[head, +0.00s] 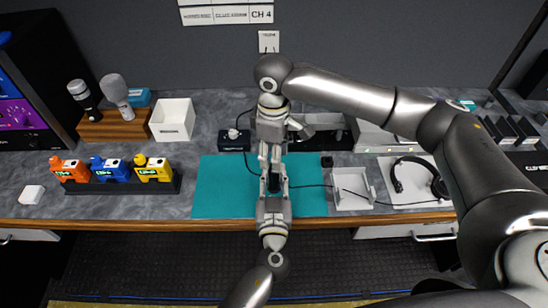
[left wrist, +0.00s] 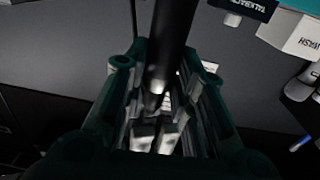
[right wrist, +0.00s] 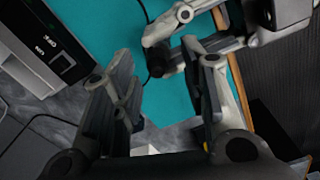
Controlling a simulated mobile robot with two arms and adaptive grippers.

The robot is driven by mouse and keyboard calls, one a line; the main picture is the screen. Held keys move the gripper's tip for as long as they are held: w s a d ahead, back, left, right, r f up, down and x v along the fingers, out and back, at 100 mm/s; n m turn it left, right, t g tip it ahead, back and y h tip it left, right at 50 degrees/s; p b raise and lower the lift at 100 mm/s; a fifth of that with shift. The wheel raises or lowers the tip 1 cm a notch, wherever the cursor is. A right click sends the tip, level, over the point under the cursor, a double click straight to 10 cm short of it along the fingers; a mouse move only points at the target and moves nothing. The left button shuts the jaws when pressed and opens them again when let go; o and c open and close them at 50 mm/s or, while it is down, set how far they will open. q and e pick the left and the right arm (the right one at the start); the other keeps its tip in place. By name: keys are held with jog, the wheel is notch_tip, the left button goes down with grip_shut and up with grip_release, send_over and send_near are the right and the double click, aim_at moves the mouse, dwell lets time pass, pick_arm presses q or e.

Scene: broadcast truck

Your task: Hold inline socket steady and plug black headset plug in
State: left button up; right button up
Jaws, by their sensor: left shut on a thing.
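The inline socket (head: 273,183) is a small black cylinder over the teal mat. My left gripper (head: 273,186), coming from the front edge, is shut on it. In the left wrist view a dark cylinder (left wrist: 170,45) runs between the fingers. A black end (right wrist: 160,66) shows beside my left gripper's fingers in the right wrist view. My right gripper (head: 271,150) hangs just beyond the left one, fingers down. In the right wrist view its fingers (right wrist: 155,75) are apart, with no held thing visible. The black headset plug cannot be made out; its cable (head: 310,186) runs behind the grippers.
The teal mat (head: 220,185) lies under both grippers. A black box (head: 234,141) with a cable stands at its back left. A white tray (head: 350,202) and the headset (head: 420,178) are right. Coloured units (head: 115,172) and a white bin (head: 173,119) are left.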

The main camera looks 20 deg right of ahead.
pick_arm(q)
jog(key=shift+f, duration=0.1)
pick_arm(e)
notch_tip(320, 180, up, 10)
jog(key=shift+f, duration=0.15)
pick_arm(q)
jog(key=o, duration=1.1)
jog(key=shift+s, duration=0.1)
